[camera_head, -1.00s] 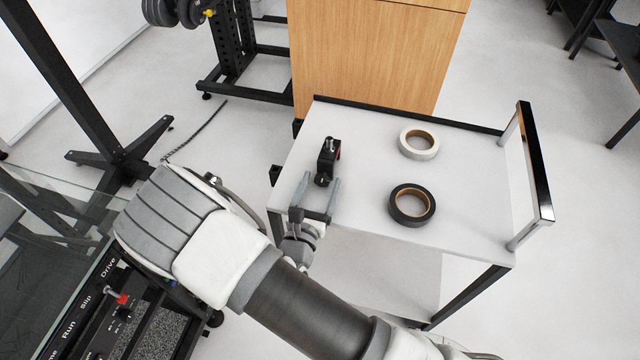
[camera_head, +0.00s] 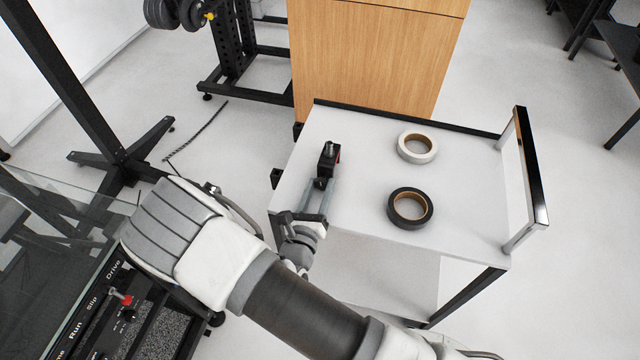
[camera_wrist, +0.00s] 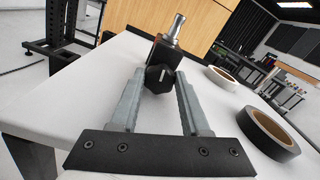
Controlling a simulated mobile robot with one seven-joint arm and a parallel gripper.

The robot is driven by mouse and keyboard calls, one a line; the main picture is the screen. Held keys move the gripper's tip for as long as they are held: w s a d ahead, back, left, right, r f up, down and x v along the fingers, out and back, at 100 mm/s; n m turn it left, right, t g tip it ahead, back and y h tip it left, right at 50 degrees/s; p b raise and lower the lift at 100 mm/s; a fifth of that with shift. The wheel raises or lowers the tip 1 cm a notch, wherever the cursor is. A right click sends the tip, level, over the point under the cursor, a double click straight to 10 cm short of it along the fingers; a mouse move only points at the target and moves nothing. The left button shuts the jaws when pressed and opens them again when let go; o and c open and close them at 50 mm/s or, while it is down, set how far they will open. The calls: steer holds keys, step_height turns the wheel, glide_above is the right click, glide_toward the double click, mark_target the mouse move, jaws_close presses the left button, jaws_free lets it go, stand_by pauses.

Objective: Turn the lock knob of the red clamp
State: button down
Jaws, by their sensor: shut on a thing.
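The clamp (camera_head: 328,156) stands on the cart's white top near its left edge. In the wrist view the clamp (camera_wrist: 170,53) is straight ahead. Its black lock knob (camera_wrist: 158,79) faces me, with a pale mark on its face. My gripper (camera_head: 321,186) reaches in from the cart's near side. In the wrist view my gripper (camera_wrist: 160,82) has its two grey fingers closed on the sides of the knob. Their exact contact is partly hidden.
A white tape roll (camera_head: 434,155) and a black tape roll (camera_head: 427,217) lie right of the clamp on the cart top (camera_head: 365,180). A raised handle (camera_head: 533,165) bounds the cart's right end. A wooden cabinet (camera_head: 370,55) stands behind.

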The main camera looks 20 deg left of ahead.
steer(key=shift+n, duration=0.5)
steer(key=shift+c, duration=1.9)
jaws_free()
steer(key=s+d, duration=0.2)
steer(key=s, duration=1.5)
steer(key=shift+s, duration=0.2)
steer(key=shift+w, duration=0.1)
